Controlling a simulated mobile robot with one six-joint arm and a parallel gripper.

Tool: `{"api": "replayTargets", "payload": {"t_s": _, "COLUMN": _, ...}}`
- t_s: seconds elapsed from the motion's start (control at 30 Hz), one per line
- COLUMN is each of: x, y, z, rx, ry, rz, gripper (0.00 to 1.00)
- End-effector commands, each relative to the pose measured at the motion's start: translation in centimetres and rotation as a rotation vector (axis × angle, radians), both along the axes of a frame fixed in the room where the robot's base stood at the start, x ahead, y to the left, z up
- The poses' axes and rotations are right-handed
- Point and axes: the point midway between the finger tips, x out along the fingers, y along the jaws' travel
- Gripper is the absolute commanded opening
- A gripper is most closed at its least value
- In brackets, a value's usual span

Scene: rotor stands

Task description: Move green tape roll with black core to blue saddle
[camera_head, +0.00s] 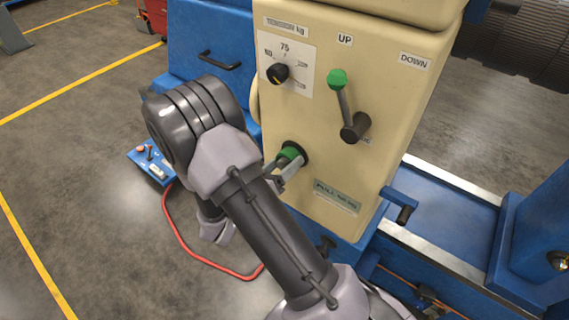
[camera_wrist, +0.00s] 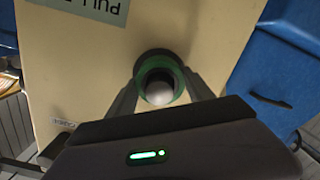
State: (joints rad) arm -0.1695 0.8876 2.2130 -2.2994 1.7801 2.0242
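A green ring-shaped piece (camera_head: 290,153) sits at a dark round opening low on the cream machine face. In the wrist view the green ring (camera_wrist: 160,78) has a dark inside and a pale round end in its middle. I cannot tell whether it is the tape roll or a pull knob. My gripper (camera_head: 287,166) is at this ring, with one finger on each side. In the wrist view the fingers (camera_wrist: 160,88) come up to its edges; firm contact cannot be made out. I cannot pick out the blue saddle for certain.
The cream machine housing (camera_head: 366,78) carries a dial (camera_head: 278,73) and an UP/DOWN lever with a green knob (camera_head: 338,79). A blue handle (camera_head: 401,204) juts out at lower right, near a blue rail bed (camera_head: 440,218). A blue control box (camera_head: 150,165) with a red cable lies on the floor.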

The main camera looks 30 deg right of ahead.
Motion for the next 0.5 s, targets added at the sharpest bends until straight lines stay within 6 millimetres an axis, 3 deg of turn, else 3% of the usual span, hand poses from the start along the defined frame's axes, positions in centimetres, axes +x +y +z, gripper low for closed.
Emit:
{"api": "replayTargets", "payload": {"t_s": 0.27, "x": 0.0, "y": 0.0, "z": 0.2, "rx": 0.0, "ry": -0.001, "rz": 0.0, "gripper": 0.25}}
{"api": "replayTargets", "payload": {"t_s": 0.5, "x": -0.7, "y": 2.1, "z": 0.4, "rx": 0.0, "ry": 0.0, "rz": 0.002, "gripper": 0.25}}
